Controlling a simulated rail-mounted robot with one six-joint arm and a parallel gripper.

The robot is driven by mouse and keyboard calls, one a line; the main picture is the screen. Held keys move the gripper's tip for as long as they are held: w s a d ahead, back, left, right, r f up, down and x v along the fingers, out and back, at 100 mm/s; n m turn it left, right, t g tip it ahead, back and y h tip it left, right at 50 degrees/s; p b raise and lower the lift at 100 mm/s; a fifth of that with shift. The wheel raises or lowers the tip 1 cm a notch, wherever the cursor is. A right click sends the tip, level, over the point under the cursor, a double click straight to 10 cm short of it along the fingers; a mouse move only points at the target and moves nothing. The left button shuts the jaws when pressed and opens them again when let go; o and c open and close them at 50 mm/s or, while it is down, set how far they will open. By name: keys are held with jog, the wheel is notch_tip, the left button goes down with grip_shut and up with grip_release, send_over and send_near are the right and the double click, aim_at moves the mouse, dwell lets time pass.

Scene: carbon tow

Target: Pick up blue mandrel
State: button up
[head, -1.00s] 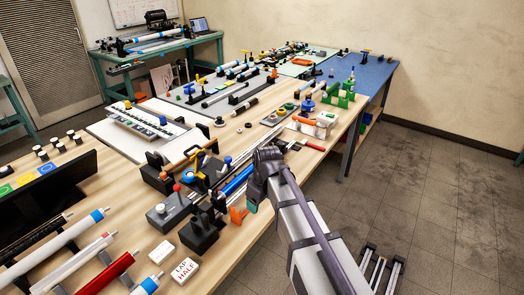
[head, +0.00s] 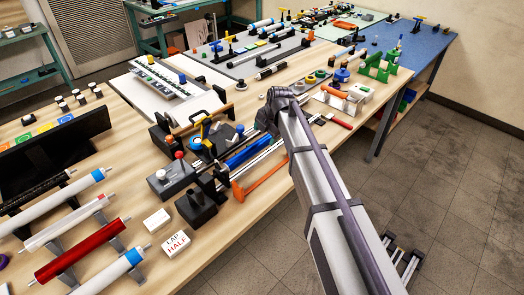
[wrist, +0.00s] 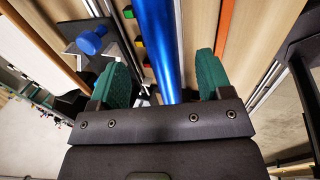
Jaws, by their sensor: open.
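The blue mandrel (head: 248,151) lies lengthwise on the bench rig in the head view, its far end hidden by my arm. In the wrist view the shiny blue mandrel (wrist: 158,45) runs from the top edge down between my green finger pads. My gripper (wrist: 163,80) is open, one pad on each side of the mandrel, with visible gaps. Whether the mandrel is at fingertip depth I cannot tell. In the head view my gripper (head: 264,122) is mostly hidden by my own wrist.
An orange bar (head: 259,180) lies right of the mandrel. A grey block with a red knob (head: 172,176) and a black block (head: 196,207) stand at the near left. A blue knob (wrist: 92,40) is near the left finger. White and red tubes (head: 80,252) lie nearer.

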aim_at(263, 140)
jog(key=shift+w+f, duration=0.15)
jog(key=shift+f, duration=0.35)
jog(key=b+x, duration=0.5)
jog(key=shift+a+f, duration=0.15)
jog(key=shift+f, duration=0.05)
jog(key=shift+r, duration=0.25)
jog(key=c, duration=1.2)
jog(key=shift+p, duration=0.3)
